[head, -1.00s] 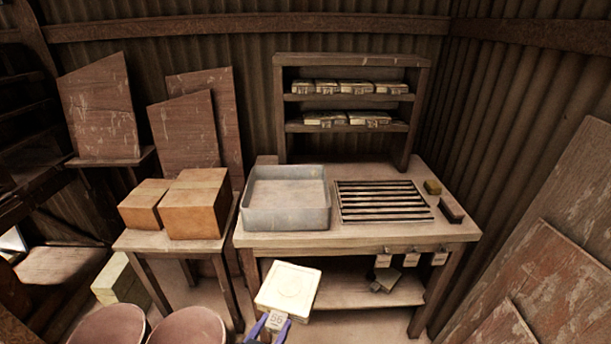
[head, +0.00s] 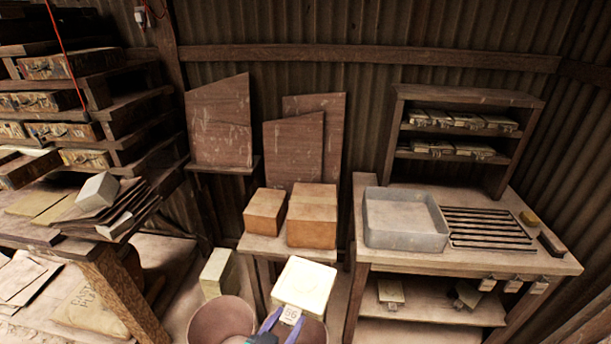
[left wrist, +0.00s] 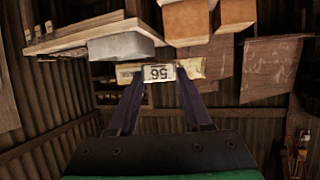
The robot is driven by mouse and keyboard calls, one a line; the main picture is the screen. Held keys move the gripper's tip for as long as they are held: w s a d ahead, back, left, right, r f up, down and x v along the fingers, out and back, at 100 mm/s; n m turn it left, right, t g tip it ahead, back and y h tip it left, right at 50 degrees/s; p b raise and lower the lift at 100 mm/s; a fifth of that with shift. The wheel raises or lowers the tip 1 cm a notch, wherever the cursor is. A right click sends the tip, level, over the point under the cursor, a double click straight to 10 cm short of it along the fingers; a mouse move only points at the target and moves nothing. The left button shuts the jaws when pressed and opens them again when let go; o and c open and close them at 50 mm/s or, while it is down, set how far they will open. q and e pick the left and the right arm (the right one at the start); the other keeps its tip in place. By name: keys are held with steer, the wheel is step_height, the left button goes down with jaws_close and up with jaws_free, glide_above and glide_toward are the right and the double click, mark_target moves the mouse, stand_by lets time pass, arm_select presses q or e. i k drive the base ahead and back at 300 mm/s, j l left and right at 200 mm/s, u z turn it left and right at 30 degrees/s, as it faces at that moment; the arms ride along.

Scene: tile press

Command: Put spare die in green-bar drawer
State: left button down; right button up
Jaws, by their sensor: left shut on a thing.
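My left gripper (head: 280,325) is shut on the spare die (head: 303,284), a pale square block with a round mark on top and a tag reading 56. It holds the die in the air, in front of the small table. In the left wrist view the gripper (left wrist: 158,85) pinches the die's tag, and the die's pale edge (left wrist: 190,69) shows on both sides. A rack at the left of the head view has several drawers (head: 65,64) with worn fronts; I cannot tell which one has a green bar. My right gripper is not in view.
A bench with a grey tray (head: 405,240) and a slatted grate (head: 487,230) stands at right. Brown boxes (head: 312,215) sit on the small table. Tubs (head: 222,318) stand below. A left table holds a grey-white block (head: 97,190) on stacked sheets (head: 88,212).

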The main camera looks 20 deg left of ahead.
mark_target(15, 174)
steer(key=j+u, duration=0.15)
steer(key=j, duration=0.7)
steer(key=k+j+u, duration=0.1)
steer(key=j, duration=0.75)
steer(key=j+u, duration=0.15)
steer(key=j, duration=0.7)
steer(key=j+u, duration=0.1)
steer(key=j, duration=0.8)
steer(key=i+j+u, duration=0.15)
steer(key=j, duration=0.65)
